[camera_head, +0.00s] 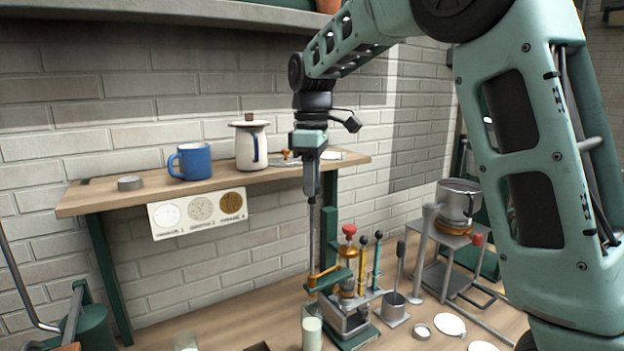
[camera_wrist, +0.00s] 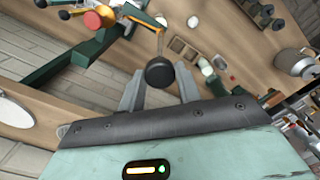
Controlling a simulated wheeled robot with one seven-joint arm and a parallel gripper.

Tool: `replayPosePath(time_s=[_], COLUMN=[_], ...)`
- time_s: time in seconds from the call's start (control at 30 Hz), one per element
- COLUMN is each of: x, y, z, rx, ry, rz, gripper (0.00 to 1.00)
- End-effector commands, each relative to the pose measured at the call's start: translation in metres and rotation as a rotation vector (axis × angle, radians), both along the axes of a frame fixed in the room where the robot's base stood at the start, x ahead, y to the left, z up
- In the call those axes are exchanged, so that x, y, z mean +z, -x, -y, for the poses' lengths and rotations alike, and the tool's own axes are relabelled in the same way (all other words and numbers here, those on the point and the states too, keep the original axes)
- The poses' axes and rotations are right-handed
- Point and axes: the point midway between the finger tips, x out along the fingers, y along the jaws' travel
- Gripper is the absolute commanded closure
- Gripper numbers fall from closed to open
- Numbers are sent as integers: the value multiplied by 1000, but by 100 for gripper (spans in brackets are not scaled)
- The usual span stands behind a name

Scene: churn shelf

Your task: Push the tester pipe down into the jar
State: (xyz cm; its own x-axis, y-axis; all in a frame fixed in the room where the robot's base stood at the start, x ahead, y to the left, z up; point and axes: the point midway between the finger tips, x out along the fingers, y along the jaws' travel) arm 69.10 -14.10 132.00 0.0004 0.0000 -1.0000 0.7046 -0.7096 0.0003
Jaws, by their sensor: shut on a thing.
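My gripper (camera_head: 312,194) points straight down and is shut on the top of the tester pipe (camera_head: 311,235), a thin grey upright rod. In the wrist view the pipe's round black knob (camera_wrist: 160,72) sits between the two fingertips. The pipe's lower part runs down beside a brass-coloured arm on the green stand (camera_head: 333,281). The jar (camera_head: 312,330), clear glass with pale contents, stands on the lower bench below the pipe, near the picture's bottom edge. I cannot tell whether the pipe's lower end touches the jar or stops above it.
A metal apparatus with a red knob (camera_head: 349,230) and several levers stands close right of the pipe. A wooden shelf (camera_head: 100,195) with a blue mug (camera_head: 190,161) and a white jug (camera_head: 251,148) is behind. A steel pot (camera_head: 458,202) stands right.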

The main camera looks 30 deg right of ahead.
Motion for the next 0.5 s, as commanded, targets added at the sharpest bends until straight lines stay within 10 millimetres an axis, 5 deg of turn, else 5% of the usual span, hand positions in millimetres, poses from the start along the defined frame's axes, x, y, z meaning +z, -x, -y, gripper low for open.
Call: replayPosePath(time_s=[0.17,0.5], x=[-16,-98], y=[0,1], z=[0,0], rx=[0,0], ry=[-1,0], rz=[-2,-4], gripper=[100,100])
